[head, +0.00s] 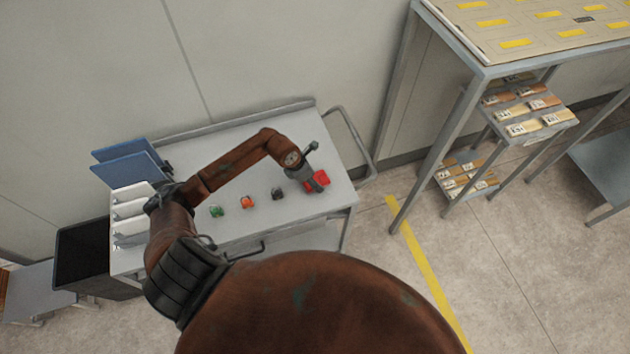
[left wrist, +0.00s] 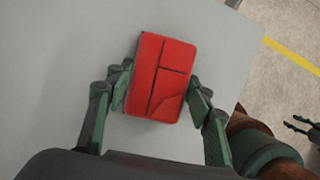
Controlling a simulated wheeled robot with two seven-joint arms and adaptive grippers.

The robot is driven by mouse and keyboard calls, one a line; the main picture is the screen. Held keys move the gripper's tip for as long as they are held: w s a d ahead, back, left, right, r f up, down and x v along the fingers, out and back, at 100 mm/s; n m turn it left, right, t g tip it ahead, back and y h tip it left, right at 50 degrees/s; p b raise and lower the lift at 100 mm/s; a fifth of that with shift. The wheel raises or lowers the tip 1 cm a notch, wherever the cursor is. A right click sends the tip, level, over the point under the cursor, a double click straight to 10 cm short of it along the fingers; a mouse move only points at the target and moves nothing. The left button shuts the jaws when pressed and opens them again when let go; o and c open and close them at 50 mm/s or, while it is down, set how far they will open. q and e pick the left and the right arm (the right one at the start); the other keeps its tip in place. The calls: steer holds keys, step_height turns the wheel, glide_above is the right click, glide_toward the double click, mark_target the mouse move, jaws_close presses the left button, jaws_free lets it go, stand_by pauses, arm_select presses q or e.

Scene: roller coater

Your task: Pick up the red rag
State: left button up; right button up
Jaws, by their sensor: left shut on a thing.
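The red rag (left wrist: 159,82) is a flat, folded, block-like piece with dark crease lines. In the head view the red rag (head: 321,178) shows near the right end of the grey cart top, partly hidden by my gripper. My left gripper (head: 314,183) is over it. In the left wrist view the fingers of my left gripper (left wrist: 160,88) are at both sides of the rag, shut on it. I cannot tell whether the rag is clear of the cart top. My right gripper cannot be made out in the head view.
The cart (head: 185,140) also bears a green item (head: 216,211), an orange item (head: 247,202) and a dark item (head: 278,194) in a row left of the rag. White trays (head: 130,210) and blue panels (head: 130,162) stand at its left end. A metal rack (head: 480,70) stands at right.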

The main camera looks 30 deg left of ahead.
arm_select(q)
steer(key=shift+r, duration=0.1)
steer(key=shift+r+p, duration=0.15)
steer(key=shift+p, duration=0.15)
steer(key=shift+w+r, duration=0.1)
steer(key=shift+r, duration=0.25)
steer(key=s+a+r+b, duration=0.3)
steer(key=s+a+r, duration=0.3)
steer(key=s+r, duration=0.6)
steer(key=shift+s+r+b, duration=0.15)
steer(key=shift+s+b, duration=0.15)
steer(key=shift+s, duration=0.15)
